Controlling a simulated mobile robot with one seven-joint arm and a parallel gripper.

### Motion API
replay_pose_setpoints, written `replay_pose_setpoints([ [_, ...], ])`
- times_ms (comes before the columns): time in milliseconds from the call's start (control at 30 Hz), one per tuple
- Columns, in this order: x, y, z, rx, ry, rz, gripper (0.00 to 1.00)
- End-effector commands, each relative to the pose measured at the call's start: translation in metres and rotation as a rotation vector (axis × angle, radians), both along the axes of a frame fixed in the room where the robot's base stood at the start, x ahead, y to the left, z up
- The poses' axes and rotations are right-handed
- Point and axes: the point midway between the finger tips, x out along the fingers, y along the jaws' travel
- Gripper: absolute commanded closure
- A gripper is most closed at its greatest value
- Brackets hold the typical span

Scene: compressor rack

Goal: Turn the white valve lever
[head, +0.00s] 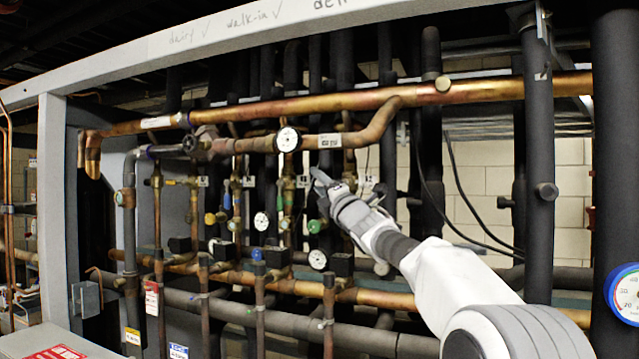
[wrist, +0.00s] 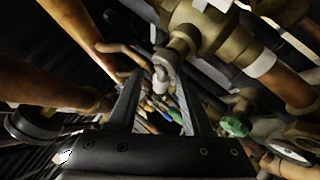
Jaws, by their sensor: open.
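My gripper (head: 322,180) reaches from the lower right into the pipe rack, among the upright copper lines. In the wrist view its two dark fingers are apart, with a gap between them. A small pale grey-white piece (wrist: 161,75) on a valve stem shows between the fingertips and looks like the white valve lever. I cannot tell whether the fingers touch it. It hangs below a large brass fitting (wrist: 205,28). In the head view the lever cannot be made out clearly near my gripper.
A thick horizontal copper pipe (head: 360,99) runs above my gripper. A round gauge (head: 288,139) is up and left. A green cap (wrist: 235,126) lies right of the fingers in the wrist view. A dark insulated upright pipe (head: 538,160) stands right of my forearm.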

Motion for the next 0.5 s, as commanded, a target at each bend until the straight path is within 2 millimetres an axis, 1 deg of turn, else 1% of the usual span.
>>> replay_pose_setpoints([
  [33, -0.0001, 0.0, 0.0, 0.0, 0.0, 0.0, 0.53],
  [167, -0.0001, -0.0002, -0.0001, 0.0, 0.0, 0.0, 0.77],
  [200, -0.0001, -0.0002, 0.0, 0.0, 0.0, 0.0, 0.84],
  [300, -0.0001, -0.0003, 0.0, 0.0, 0.0, 0.0, 1.0],
  [500, -0.0002, -0.0004, 0.0, 0.0, 0.0, 0.0, 1.0],
])
